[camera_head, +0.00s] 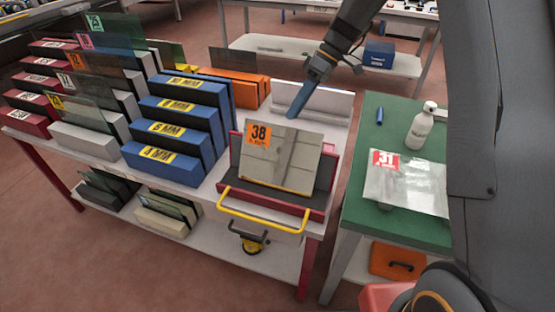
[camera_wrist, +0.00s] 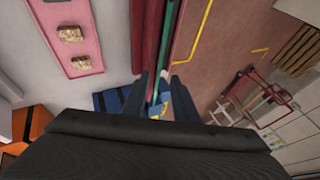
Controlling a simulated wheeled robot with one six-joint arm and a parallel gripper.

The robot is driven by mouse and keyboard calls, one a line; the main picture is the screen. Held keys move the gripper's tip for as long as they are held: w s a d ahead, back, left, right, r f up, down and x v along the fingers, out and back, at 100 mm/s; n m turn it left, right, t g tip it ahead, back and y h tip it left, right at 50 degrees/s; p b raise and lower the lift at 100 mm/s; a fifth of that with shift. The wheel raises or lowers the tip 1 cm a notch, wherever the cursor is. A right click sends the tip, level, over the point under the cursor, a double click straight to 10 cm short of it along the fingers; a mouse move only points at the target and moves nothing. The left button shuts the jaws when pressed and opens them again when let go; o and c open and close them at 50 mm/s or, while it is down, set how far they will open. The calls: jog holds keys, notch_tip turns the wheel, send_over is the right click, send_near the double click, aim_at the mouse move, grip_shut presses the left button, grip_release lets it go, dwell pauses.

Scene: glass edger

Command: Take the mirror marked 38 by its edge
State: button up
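The mirror marked 38 (camera_head: 283,160) carries an orange label and leans back in a red and grey holder (camera_head: 236,166) with a yellow rail in front, in the head view. Its surface is pale, with reflected lines. My gripper (camera_head: 292,115) points down near the mirror's top edge; its blue fingers overlap into one shape there. I cannot tell whether they touch the glass. In the wrist view my gripper (camera_wrist: 158,84) shows two fingers apart, with a gap between them and no mirror clearly held. The mirror is not clearly recognisable in that view.
Blue stepped blocks (camera_head: 173,145) with yellow labels stand left of the holder. A green table (camera_head: 356,217) at right bears a sheet marked 31 (camera_head: 405,187), a white bottle (camera_head: 420,128) and a blue marker (camera_head: 379,115). A white upright ledge (camera_head: 330,100) stands behind the holder.

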aim_at(283, 127)
jog(key=shift+p+x, duration=1.6)
jog(key=shift+x, duration=2.15)
grip_shut()
jog(key=shift+w+r, duration=0.1)
jog(key=shift+w, duration=0.05)
